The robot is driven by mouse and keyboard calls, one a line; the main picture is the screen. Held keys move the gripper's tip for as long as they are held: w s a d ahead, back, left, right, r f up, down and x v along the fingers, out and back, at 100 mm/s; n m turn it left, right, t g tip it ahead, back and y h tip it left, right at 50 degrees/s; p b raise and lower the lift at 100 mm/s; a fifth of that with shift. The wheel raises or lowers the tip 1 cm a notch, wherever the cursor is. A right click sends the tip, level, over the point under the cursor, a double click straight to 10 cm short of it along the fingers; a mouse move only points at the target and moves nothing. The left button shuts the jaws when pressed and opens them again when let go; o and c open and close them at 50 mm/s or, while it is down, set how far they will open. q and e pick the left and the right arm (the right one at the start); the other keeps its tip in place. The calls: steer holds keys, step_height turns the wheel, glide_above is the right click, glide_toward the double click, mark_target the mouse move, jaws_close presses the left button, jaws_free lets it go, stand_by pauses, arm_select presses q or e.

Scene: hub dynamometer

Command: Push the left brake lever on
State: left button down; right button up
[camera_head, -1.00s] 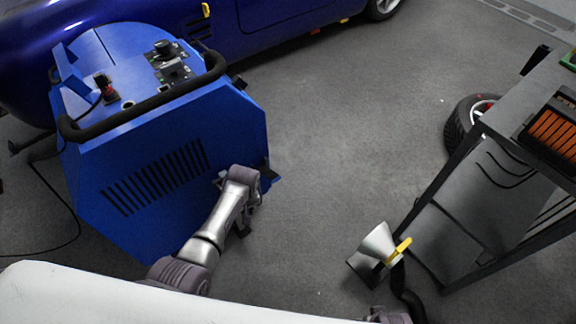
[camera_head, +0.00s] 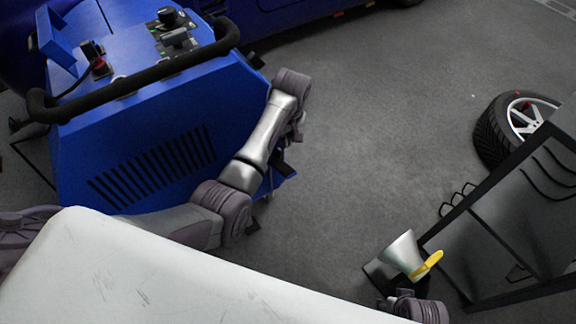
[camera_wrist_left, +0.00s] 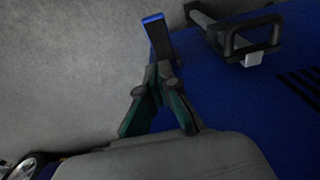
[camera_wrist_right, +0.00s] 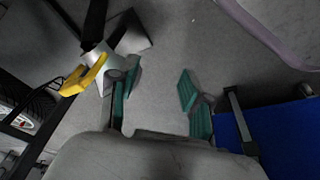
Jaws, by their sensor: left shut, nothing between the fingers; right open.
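The blue dynamometer unit (camera_head: 150,150) stands at the left in the head view, with a black padded handle bar along its top. In the left wrist view its blue body (camera_wrist_left: 250,110) fills the right. A dark bar with a blue end (camera_wrist_left: 157,35) sticks out past its edge; it looks like a brake lever, but I cannot tell whether it is on. My left gripper (camera_wrist_left: 160,80) is shut and empty, its tips close to that bar in the picture; contact is unclear. In the head view my left forearm hides part of that side. My right gripper (camera_wrist_right: 158,85) is open and empty.
A black bracket-like handle (camera_wrist_left: 252,42) sits on the blue unit. A pale cone (camera_head: 401,252) with a yellow handle (camera_head: 427,264) stands near my right arm. A dark metal cart (camera_head: 500,235) and a wheel (camera_head: 492,130) are at the right. The floor between is clear.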

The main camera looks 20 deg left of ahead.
arm_select(q)
steer(key=b, duration=0.4)
glide_above(287, 171)
steer(key=a, duration=0.1)
steer(key=f, duration=0.9)
steer(key=shift+w+f, duration=0.15)
steer(key=shift+w, duration=0.25)
steer(key=shift+s+d+f, duration=0.15)
steer(key=shift+d+f, duration=0.05)
steer(key=shift+f, duration=0.4)
steer(key=shift+s+d+f, duration=0.15)
steer(key=shift+f, duration=0.4)
steer(key=shift+s+d+f+b, duration=0.1)
steer(key=shift+d+f+b, duration=0.1)
steer(key=shift+f, duration=0.15)
steer(key=shift+s+d+f+b, duration=0.1)
steer(key=shift+f+b, duration=0.1)
steer(key=shift+f, duration=0.15)
arm_select(e)
steer(key=w+v, duration=0.1)
steer(key=v, duration=1.1)
steer(key=shift+w+t, duration=0.3)
steer(key=shift+t, duration=0.1)
steer(key=shift+d+r, duration=0.15)
steer(key=shift+r, duration=0.05)
